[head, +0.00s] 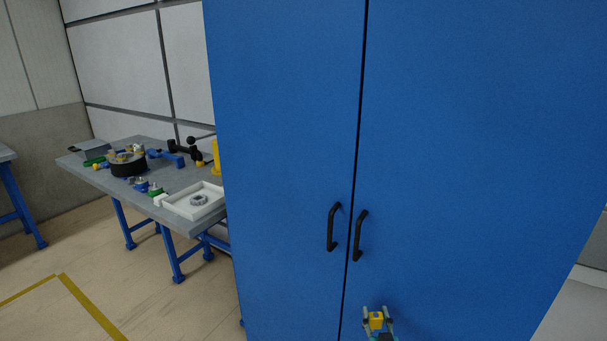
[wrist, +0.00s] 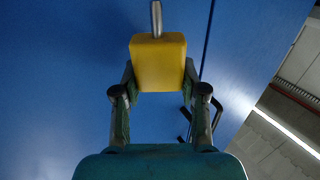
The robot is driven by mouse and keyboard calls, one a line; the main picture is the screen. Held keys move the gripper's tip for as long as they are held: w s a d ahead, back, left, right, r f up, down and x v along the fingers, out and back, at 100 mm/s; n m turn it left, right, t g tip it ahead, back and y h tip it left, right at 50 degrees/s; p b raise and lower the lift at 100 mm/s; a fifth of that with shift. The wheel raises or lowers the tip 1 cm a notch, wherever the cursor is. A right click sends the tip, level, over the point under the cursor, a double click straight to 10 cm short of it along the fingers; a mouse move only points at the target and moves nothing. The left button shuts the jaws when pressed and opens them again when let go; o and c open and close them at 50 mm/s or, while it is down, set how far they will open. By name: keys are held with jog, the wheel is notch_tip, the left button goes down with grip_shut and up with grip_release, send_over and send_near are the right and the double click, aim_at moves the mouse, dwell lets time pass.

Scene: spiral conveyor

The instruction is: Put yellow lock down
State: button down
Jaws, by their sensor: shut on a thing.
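The yellow lock (wrist: 158,64) is a yellow block with a grey metal pin sticking out of its far end. My gripper (wrist: 158,80) is shut on it, with one finger on each side of the block. In the head view the yellow lock (head: 376,318) shows small at the bottom edge, between the fingers of my gripper (head: 377,316). It is held up in front of the blue cabinet. Most of my arm is below the head picture.
A tall blue cabinet (head: 290,120) with two shut doors and black handles (head: 334,228) fills most of the head view. Behind it at left stands a grey workbench (head: 175,175) with several parts and a white tray (head: 171,206). Open floor (head: 110,260) lies at lower left.

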jog(key=shift+w+a, duration=0.1)
jog(key=shift+a, duration=0.4)
jog(key=s+f, duration=1.8)
jog(key=f, duration=0.1)
jog(key=shift+f, duration=0.2)
